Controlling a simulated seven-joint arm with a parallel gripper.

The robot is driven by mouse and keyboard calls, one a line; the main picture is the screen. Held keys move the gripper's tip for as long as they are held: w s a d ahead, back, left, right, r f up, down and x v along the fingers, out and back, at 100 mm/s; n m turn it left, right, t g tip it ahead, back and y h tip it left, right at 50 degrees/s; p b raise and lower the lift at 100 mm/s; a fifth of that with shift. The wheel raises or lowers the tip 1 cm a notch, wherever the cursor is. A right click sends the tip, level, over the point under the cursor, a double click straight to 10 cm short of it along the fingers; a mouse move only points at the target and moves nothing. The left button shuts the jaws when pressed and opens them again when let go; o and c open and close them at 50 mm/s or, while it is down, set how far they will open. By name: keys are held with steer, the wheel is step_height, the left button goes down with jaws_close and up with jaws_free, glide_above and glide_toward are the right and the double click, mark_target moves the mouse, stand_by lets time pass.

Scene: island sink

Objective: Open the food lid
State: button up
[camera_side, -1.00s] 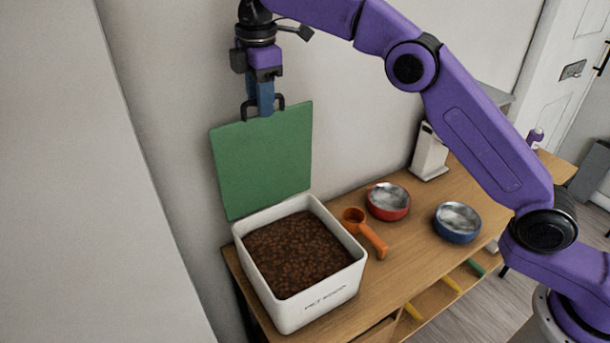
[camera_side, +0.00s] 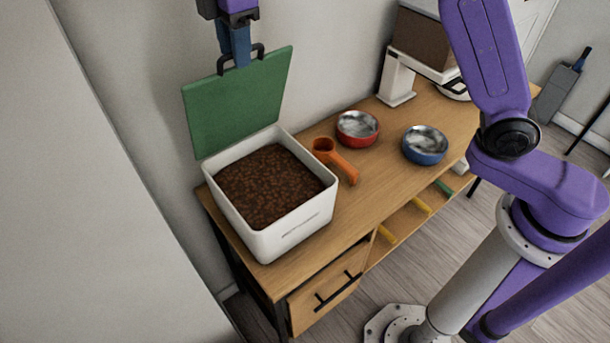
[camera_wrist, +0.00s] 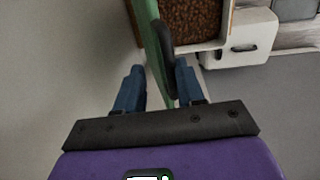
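The green food lid (camera_side: 238,100) stands raised, nearly upright, at the back rim of the white food container (camera_side: 292,240). Brown kibble (camera_side: 268,185) lies exposed inside the container. My gripper (camera_side: 240,60) is at the top edge of the lid, at its black handle (camera_side: 258,52). In the wrist view, the blue fingers of my gripper (camera_wrist: 160,78) are spread apart, with the lid's edge (camera_wrist: 152,40) and the handle (camera_wrist: 167,58) between them. The handle lies close to the right finger; I cannot tell whether they touch.
An orange scoop (camera_side: 336,160) lies right of the container. A red bowl (camera_side: 358,128) and a blue bowl (camera_side: 425,145) stand farther right on the wooden table (camera_side: 345,205). A white dispenser (camera_side: 397,78) stands at the back. The wall is close behind the lid.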

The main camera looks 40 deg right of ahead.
steer(key=s+f+t, duration=0.1)
steer(key=s+f, duration=1.6)
steer(key=s, duration=0.2)
steer(key=shift+r, duration=0.1)
stand_by(0.3)
